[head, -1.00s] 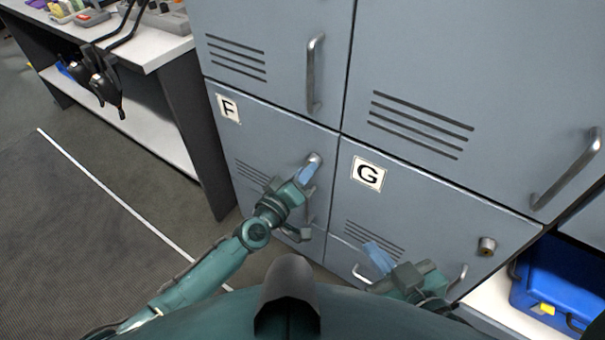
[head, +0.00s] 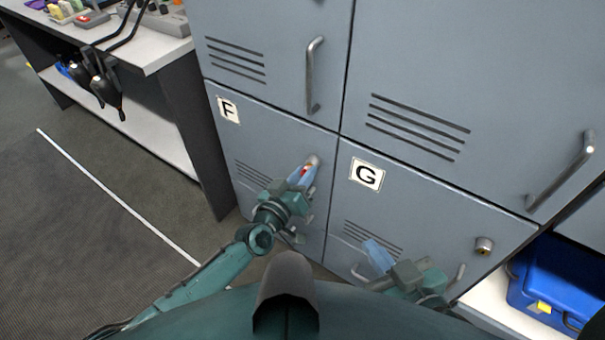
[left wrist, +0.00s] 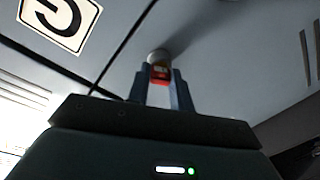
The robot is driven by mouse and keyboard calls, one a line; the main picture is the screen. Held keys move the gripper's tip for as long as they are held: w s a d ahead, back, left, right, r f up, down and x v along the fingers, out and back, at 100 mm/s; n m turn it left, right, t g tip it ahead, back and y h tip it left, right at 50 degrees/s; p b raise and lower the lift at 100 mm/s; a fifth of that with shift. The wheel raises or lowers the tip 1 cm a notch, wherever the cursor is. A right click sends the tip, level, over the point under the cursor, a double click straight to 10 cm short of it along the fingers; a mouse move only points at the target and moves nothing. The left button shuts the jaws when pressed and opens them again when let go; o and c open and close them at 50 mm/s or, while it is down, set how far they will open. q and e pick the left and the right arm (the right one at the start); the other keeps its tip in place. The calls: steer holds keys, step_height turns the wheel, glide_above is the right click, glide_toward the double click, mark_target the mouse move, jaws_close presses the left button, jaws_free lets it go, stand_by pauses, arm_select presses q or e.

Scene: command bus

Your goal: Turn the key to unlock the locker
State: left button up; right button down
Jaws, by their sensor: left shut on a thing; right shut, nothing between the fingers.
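In the head view, locker F (head: 268,137) is shut, with its lock (head: 313,160) at the upper right of the door. My left gripper (head: 303,174) is at this lock, its blue fingers shut on a small red key (head: 306,169). In the left wrist view the red key (left wrist: 159,74) sits between the fingertips, right against the round metal lock (left wrist: 158,56). The key's shaft is hidden. My right gripper (head: 377,254) is shut and empty in front of the lower part of locker G.
Locker G (head: 430,208) beside it has its own round lock (head: 484,245). Bar handles (head: 314,75) stick out from the doors. A workbench (head: 150,50) stands at the left. A blue case (head: 550,285) lies at the lower right.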

arm_select(q)
steer(key=shift+d+m, duration=0.1)
steer(key=shift+m, duration=1.1)
steer(key=m+p, duration=0.1)
steer(key=m, duration=0.2)
steer(key=shift+m+t, duration=0.3)
steer(key=o, duration=0.9)
steer(key=shift+f, duration=0.1)
steer(key=shift+p+v, duration=0.75)
steer(key=shift+v, duration=0.65)
